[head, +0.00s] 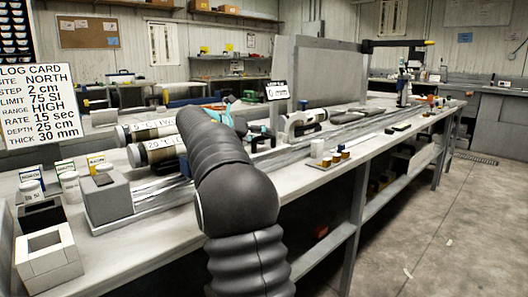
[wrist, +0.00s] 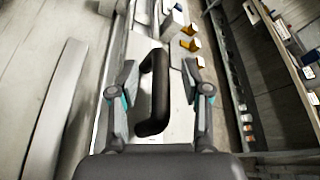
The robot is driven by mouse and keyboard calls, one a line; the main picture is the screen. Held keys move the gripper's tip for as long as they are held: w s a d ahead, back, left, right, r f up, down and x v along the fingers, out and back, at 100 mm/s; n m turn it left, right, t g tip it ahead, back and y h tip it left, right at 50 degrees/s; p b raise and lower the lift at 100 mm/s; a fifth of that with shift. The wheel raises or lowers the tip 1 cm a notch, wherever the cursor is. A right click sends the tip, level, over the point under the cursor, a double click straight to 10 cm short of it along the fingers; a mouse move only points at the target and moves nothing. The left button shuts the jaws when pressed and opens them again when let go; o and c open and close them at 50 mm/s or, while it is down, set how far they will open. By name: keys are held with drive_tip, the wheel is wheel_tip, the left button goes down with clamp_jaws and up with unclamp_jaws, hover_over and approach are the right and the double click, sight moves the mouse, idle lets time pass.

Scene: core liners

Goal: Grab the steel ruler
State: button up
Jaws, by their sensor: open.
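I cannot pick out a steel ruler for certain in either view. My gripper (wrist: 162,75) is open in the wrist view, with one finger on each side of a black bar handle (wrist: 153,95). The handle stands on a pale, flat surface (wrist: 180,125), and I cannot tell whether the fingers touch it. In the head view my gripper (head: 246,126) is over the long bench, partly hidden behind my dark ribbed arm. Its teal parts show beyond the arm.
The long bench (head: 130,250) carries labelled core cylinders (head: 160,150), a grey block (head: 107,198), small jars (head: 31,192) and metal rails (head: 160,200). Small gold-topped pieces (head: 335,157) stand near its front edge; similar ones show in the wrist view (wrist: 190,43). Floor at right is mostly clear.

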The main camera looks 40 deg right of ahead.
drive_tip(key=shift+d, duration=0.1)
clamp_jaws()
drive_tip(key=shift+r, duration=0.1)
